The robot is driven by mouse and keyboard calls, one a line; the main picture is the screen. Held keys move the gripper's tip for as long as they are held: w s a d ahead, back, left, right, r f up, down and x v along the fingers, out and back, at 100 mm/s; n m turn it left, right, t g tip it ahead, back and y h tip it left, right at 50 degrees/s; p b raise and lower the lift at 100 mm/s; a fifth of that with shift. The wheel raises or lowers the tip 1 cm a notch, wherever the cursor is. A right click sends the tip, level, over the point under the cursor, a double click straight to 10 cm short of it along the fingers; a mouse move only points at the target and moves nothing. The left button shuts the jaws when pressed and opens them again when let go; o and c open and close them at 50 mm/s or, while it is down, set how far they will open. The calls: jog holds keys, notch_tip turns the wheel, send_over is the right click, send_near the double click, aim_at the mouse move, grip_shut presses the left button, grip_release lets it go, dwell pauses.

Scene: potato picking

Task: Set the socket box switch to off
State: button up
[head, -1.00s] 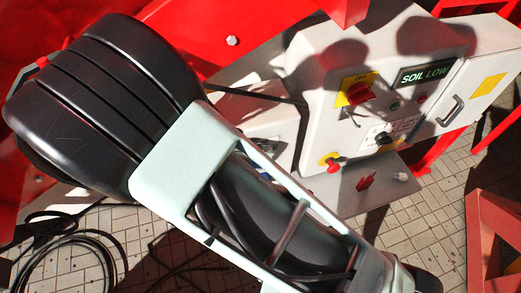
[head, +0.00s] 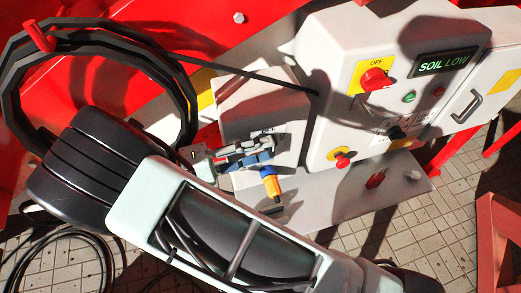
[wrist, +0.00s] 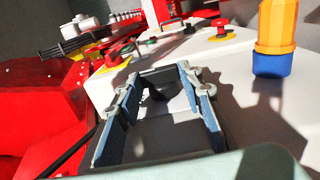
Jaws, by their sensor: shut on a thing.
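The socket box (head: 258,97) is a pale box left of the large control box in the head view; its pale face (wrist: 250,100) fills the middle and right of the wrist view. A yellow and blue plug (head: 271,186) sticks out of it, and shows upright in the wrist view (wrist: 277,30). My gripper (head: 264,151) is at the face of the socket box. In the wrist view its two blue-grey fingers (wrist: 168,82) close around a dark piece, apparently the socket box switch (wrist: 157,89). The fingers hide most of it, so its setting cannot be read.
The control box (head: 334,113) carries a red rotary knob (head: 374,79) by an OFF label, a lit SOIL LOW display (head: 444,63) and a red stop button (head: 341,158). A black hose coil (head: 187,106) hangs at left. Another red switch (head: 376,179) sits below.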

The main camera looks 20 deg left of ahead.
jog(key=o, duration=1.2)
jog(key=shift+c, duration=0.2)
jog(key=v, duration=1.2)
